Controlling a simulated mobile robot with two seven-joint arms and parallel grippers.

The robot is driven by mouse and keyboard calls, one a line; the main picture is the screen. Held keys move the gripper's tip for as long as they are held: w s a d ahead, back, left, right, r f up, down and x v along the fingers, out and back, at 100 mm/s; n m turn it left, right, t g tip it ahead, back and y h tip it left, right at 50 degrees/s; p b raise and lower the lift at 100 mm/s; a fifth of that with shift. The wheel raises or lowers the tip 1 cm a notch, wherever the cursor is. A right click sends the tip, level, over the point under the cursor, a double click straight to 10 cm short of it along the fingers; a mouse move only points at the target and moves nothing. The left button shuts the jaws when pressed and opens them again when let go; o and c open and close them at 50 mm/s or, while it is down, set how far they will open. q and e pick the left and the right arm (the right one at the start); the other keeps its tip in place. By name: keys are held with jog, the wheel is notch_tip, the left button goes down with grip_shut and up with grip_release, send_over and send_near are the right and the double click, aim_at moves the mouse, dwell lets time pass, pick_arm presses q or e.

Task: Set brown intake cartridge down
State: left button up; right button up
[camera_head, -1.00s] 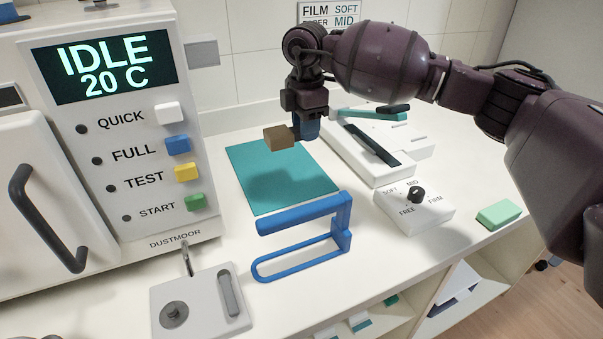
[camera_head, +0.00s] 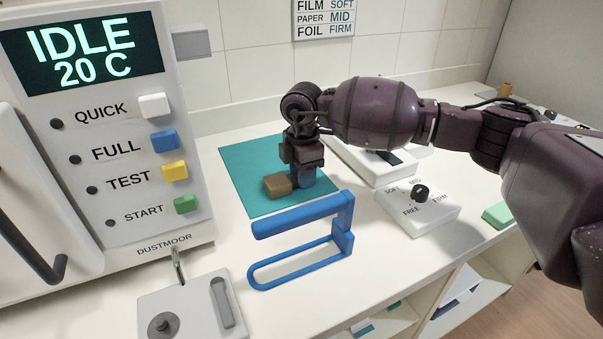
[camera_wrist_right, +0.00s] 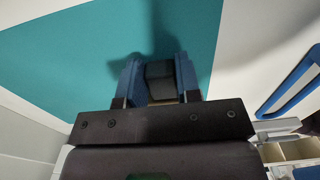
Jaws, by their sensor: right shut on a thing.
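The brown intake cartridge (camera_head: 278,185) is a small brown block low over the teal mat (camera_head: 241,165); I cannot tell whether it touches the mat. My right gripper (camera_head: 303,178) points down over the mat and is shut on the cartridge, which sticks out to its left. In the right wrist view, the blue fingers (camera_wrist_right: 158,82) stand on both sides of a dark grey block-shaped part (camera_wrist_right: 159,78), with a strip of brown just below it. The teal mat also fills much of that view (camera_wrist_right: 60,60). My left gripper is out of view.
A blue frame-like stand (camera_head: 300,238) is just in front of the mat. A machine with IDLE display (camera_head: 80,52) stands left. A dial box (camera_head: 418,208), a white device (camera_head: 375,160) and a green block (camera_head: 498,214) are to the right. The mat's left part is clear.

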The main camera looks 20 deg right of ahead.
jog(key=shift+r, duration=0.15)
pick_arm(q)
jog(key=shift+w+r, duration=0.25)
pick_arm(e)
jog(key=o, duration=0.7)
jog(key=shift+c, duration=0.2)
jog(key=shift+o, duration=1.3)
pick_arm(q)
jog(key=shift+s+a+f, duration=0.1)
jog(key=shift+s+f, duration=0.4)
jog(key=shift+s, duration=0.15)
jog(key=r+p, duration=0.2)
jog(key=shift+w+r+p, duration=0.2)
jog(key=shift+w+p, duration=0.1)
pick_arm(e)
notch_tip(320, 180, up, 12)
